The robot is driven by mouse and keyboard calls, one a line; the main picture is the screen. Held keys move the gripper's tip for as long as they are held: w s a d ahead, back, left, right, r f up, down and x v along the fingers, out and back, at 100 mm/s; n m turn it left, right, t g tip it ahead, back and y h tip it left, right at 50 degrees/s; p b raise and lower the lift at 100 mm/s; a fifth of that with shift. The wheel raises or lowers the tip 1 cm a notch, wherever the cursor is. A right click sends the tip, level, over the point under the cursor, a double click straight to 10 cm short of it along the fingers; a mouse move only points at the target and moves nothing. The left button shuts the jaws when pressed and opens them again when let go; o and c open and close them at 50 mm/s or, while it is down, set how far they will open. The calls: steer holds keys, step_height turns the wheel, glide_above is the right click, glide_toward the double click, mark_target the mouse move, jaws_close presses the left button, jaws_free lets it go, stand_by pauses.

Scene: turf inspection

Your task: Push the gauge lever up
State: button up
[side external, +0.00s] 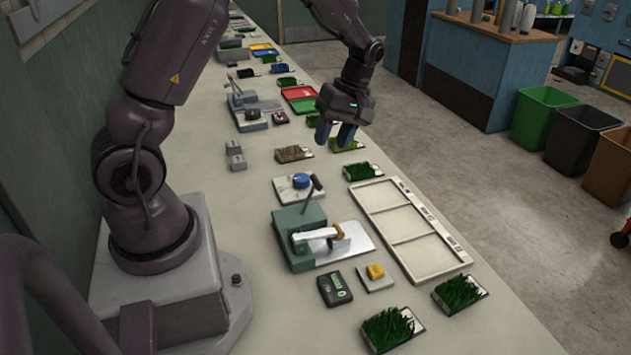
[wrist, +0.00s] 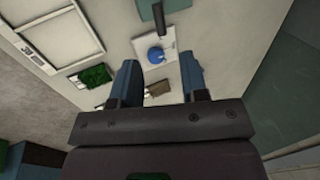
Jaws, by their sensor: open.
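A green gauge box (side external: 303,225) stands on the bench in the near middle, with a metal plate and a pale arm with a tan knob at its side. A thin dark lever (side external: 311,195) rises at a slant from the box. In the wrist view, the lever (wrist: 158,17) juts from the green box (wrist: 168,8) at the top edge, and most of the box is cut off. My gripper (side external: 334,133) is open and empty above the bench, beyond the gauge and apart from it. Its blue fingers (wrist: 160,68) point toward the bench.
A white plate with a blue knob (side external: 301,181) lies just beyond the gauge. A pale three-section frame (side external: 412,226) lies to the right. Several turf samples (side external: 362,171) are spread along the bench. A black meter (side external: 334,289) and a yellow knob block (side external: 375,272) sit nearer.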

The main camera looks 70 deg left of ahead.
mark_target(315, 179)
steer(key=x, duration=1.1)
jaws_close()
